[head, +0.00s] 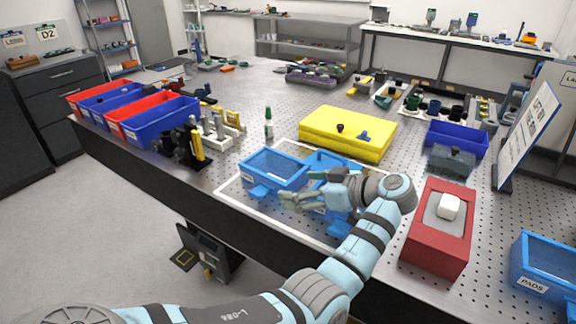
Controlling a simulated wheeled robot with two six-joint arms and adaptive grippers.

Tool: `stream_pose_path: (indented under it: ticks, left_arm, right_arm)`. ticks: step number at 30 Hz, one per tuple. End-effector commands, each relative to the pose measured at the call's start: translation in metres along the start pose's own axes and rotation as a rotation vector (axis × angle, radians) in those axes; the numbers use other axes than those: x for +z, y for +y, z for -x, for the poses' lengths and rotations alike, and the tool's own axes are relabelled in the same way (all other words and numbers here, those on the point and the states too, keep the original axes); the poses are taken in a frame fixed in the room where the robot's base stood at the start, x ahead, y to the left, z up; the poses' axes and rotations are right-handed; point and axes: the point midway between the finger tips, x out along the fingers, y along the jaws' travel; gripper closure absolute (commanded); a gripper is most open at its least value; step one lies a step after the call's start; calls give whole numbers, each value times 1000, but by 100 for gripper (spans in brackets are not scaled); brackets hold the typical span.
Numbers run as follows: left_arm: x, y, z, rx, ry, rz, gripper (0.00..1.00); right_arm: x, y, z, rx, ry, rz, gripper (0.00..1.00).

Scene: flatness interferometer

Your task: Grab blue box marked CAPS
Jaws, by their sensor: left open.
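My left gripper (290,198) is open, with its fingers pointing left. It is over the white-outlined area of the perforated table, in front of the light blue open boxes. One light blue box (262,174) stands just left of and behind the fingers. A second light blue box (325,160) is partly hidden behind my gripper and wrist. More blue shows below the wrist, mostly covered by it. I cannot read CAPS on any of them. I cannot tell whether the fingers touch a box. My right gripper is not in view.
A yellow case (345,128) stands behind the boxes. A red block (436,245) with a white piece on top is at right, then a blue box marked PADS (545,262). Red and blue bins (150,122) stand at left. A green bottle (268,128) stands upright behind.

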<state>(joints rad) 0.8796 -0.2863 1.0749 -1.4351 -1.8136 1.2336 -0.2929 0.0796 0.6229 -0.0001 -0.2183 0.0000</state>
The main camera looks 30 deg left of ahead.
Motion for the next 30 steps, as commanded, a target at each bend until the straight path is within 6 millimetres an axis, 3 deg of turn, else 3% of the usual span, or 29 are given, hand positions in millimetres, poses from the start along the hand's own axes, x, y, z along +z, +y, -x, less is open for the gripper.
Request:
stream_pose_path:
  ticks: [5, 12, 24, 30]
  left_arm:
    - [-2, 0, -15, -3, 5, 4, 18]
    - [-3, -2, -77, -5, 5, 3, 18]
    - [-6, -8, -140, -1, 4, 3, 18]
    - [-5, -8, -144, 0, 3, 3, 18]
  right_arm:
    - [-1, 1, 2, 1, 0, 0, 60]
    - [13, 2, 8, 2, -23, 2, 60]
    - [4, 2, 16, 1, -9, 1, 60]
    - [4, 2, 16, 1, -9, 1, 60]
